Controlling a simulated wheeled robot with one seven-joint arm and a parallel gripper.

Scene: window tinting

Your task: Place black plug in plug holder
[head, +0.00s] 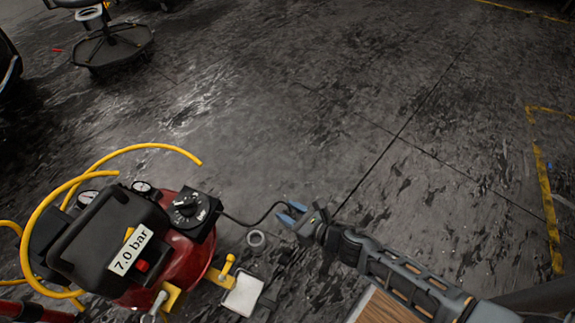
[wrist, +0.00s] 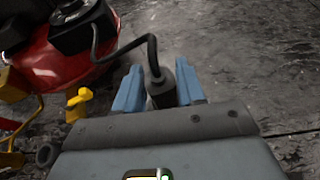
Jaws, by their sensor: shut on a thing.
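My gripper (head: 291,213) has blue fingers and is shut on the black plug (wrist: 160,88). In the wrist view the plug sits between the two fingertips (wrist: 157,84), with its black cable (wrist: 136,43) rising from its far end. In the head view the plug is mostly hidden by the fingers. The cable (head: 247,222) runs from the black knob box (head: 188,209) on the red compressor to my gripper, in a loose curve. I cannot make out for certain which thing is the plug holder.
The red compressor (head: 183,262), marked 7.0 bar, stands at lower left with a yellow hose (head: 38,217) and yellow valve (head: 227,268). A wooden surface (head: 383,309) lies below my arm. The dark floor beyond is largely clear.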

